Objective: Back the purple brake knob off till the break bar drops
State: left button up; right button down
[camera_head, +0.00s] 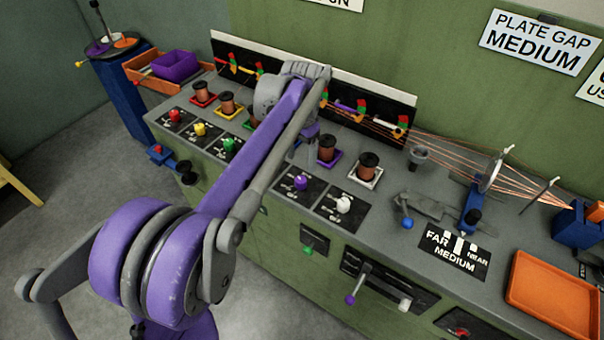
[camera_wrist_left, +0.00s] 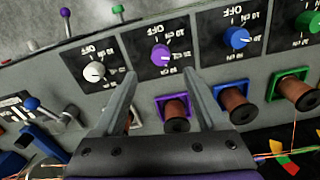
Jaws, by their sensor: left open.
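The purple brake knob (camera_head: 301,183) sits on a black dial plate on the bench front, left of the white knob. In the left wrist view the purple knob (camera_wrist_left: 161,55) lies beyond my fingertips, between their lines. My left gripper (camera_wrist_left: 160,78) is open and empty, apart from the knob. In the head view its fingers are mostly hidden behind my own arm. The purple-tray spool (camera_head: 327,149) stands behind the knob; in the wrist view it shows between the fingers. A thin purple bar (camera_head: 345,106) with a red-green flag is at the back rail, apparently the break bar.
The white knob (camera_head: 343,204) and the blue knob (camera_wrist_left: 236,38) flank the purple one. Copper wires (camera_head: 440,148) run right from the back rail. A purple-tipped lever (camera_head: 350,299) is on the front panel. An orange tray (camera_head: 556,292) lies at right.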

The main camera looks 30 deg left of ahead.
aim_at(301, 179)
pick_arm(q)
notch_tip(301, 179, down, 8)
jog(key=shift+r+b, duration=0.1)
jog(key=shift+b, duration=0.2)
jog(key=shift+c, duration=0.2)
grip_shut()
